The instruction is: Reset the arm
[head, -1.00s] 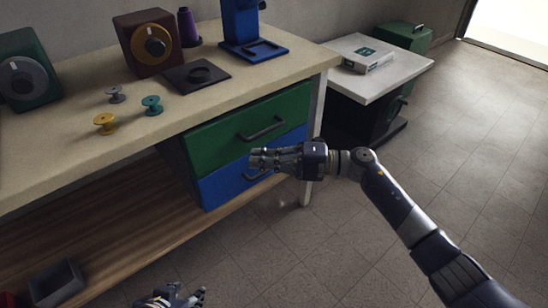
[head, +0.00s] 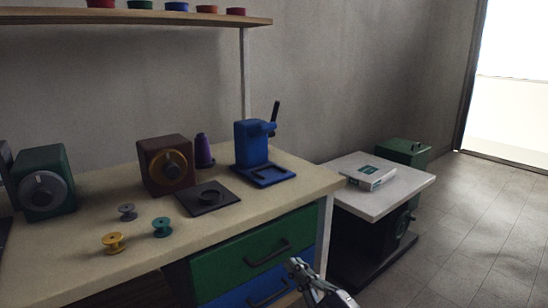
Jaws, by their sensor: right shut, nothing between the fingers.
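My right gripper (head: 297,268) shows at the bottom of the head view, shut and empty. It appears in front of the workbench, overlapping the right part of the blue drawer (head: 238,295) and just below the green drawer (head: 232,260). Whether it touches the drawer front I cannot tell. Only the hand and a short piece of my right arm show; the rest is below the frame. My left gripper is not in view.
The workbench (head: 255,208) carries a blue press (head: 250,145), a brown dial box (head: 158,178), a green dial box (head: 45,205), a purple cone (head: 203,152), a black plate (head: 222,198) and small spools (head: 113,245). A white-topped side table (head: 350,200) stands right. Floor (head: 480,240) at right is clear.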

